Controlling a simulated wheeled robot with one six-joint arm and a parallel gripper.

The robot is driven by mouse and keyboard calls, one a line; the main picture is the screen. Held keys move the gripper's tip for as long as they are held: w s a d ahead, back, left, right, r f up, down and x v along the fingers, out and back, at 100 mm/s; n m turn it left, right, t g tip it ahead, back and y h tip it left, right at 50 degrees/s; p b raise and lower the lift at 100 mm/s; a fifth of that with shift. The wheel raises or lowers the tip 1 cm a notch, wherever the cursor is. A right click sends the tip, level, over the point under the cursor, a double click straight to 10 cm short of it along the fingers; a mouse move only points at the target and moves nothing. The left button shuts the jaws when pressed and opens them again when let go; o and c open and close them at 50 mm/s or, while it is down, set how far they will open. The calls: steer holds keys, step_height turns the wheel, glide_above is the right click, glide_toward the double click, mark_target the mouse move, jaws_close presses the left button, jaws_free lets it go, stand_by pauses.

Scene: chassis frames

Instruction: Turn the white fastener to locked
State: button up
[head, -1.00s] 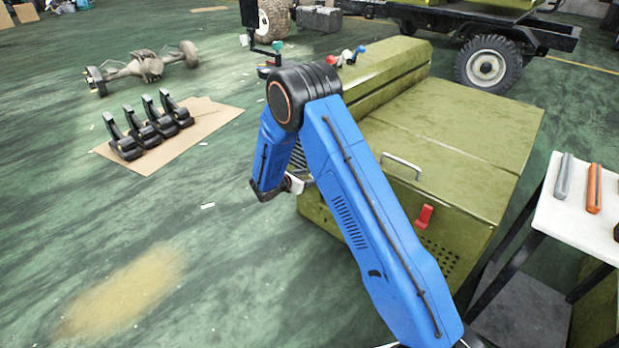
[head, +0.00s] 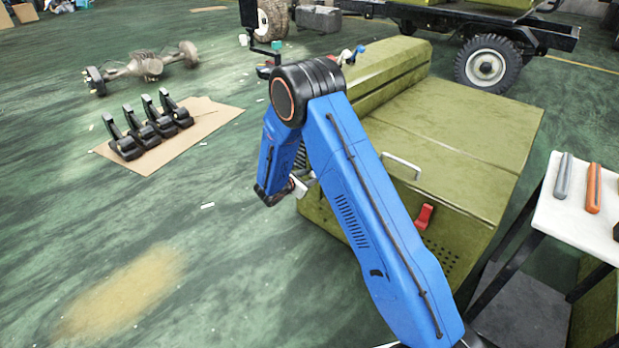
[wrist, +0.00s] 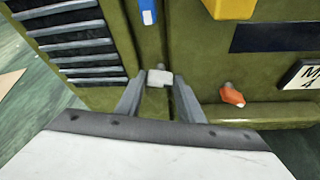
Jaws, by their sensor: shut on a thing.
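The white fastener (wrist: 159,77) shows in the wrist view on the olive-green panel, just right of the louvred vents. My gripper (wrist: 158,88) has its two grey fingers on either side of it, shut on it. The fingers hide part of its sides and its lower part. In the head view, my wrist and gripper (head: 300,187) are at the left side of the green chassis box (head: 455,130), mostly hidden behind my blue arm. The fastener cannot be made out there.
In the wrist view, a blue fastener (wrist: 149,17) and a yellow part (wrist: 229,8) are above, and an orange-red fastener (wrist: 232,96) is to the right. In the head view, a red latch (head: 424,216) and metal handle (head: 401,165) are on the box; a tool table (head: 575,225) stands right.

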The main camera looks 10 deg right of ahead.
steer(key=m, duration=0.1)
steer(key=m+t, duration=0.1)
steer(key=shift+s+d+f+m+t+y, duration=0.2)
steer(key=shift+s+m+t+y, duration=0.1)
steer(key=shift+y, duration=0.1)
steer(key=m, duration=0.1)
steer(key=m+t, duration=0.1)
steer(key=shift+s+d+f+m, duration=0.1)
steer(key=shift+f+m, duration=0.05)
steer(key=shift+m, duration=0.15)
steer(key=shift+s+d+f+m+t, duration=0.15)
steer(key=shift+m+t, duration=0.4)
steer(key=shift+m, duration=0.5)
steer(key=shift+w+a+f+m+t, duration=0.1)
steer(key=shift+f+m+t, duration=0.1)
steer(key=shift+m+t, duration=0.65)
steer(key=shift+s+d+f+m+t, duration=0.15)
steer(key=shift+m+t, duration=0.15)
steer(key=shift+m, duration=1)
steer(key=shift+a, duration=0.1)
steer(key=o, duration=1.1)
steer(key=shift+c, duration=0.2)
steer(key=v, duration=1.7)
